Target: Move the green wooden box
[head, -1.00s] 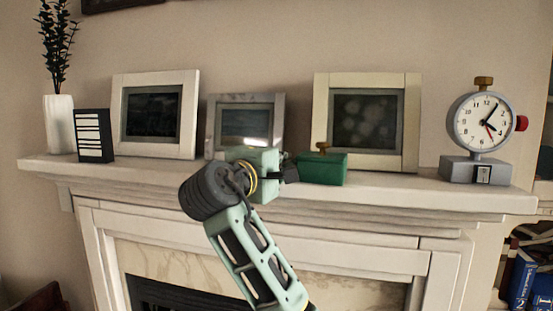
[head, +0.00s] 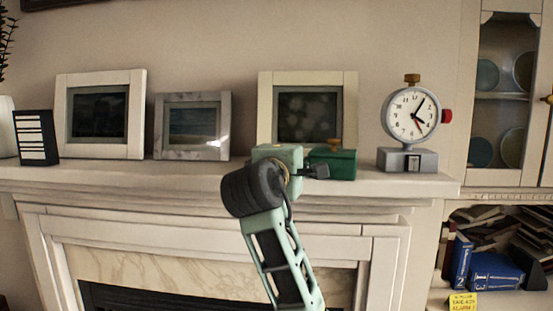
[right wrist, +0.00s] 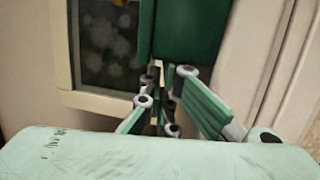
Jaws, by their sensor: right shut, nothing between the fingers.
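In the right wrist view the box (right wrist: 183,32) fills the top middle, just beyond the closed fingers (right wrist: 162,78). The fingertips seem against or very close to it; exact contact is unclear. My left gripper is not in view.
The clock (head: 411,115) stands right of the box on a grey base. The white picture frame (head: 266,95) leans behind the box. Two more frames and a black-and-white striped block (head: 35,138) stand left. The shelf (head: 130,176) ends right of the clock.

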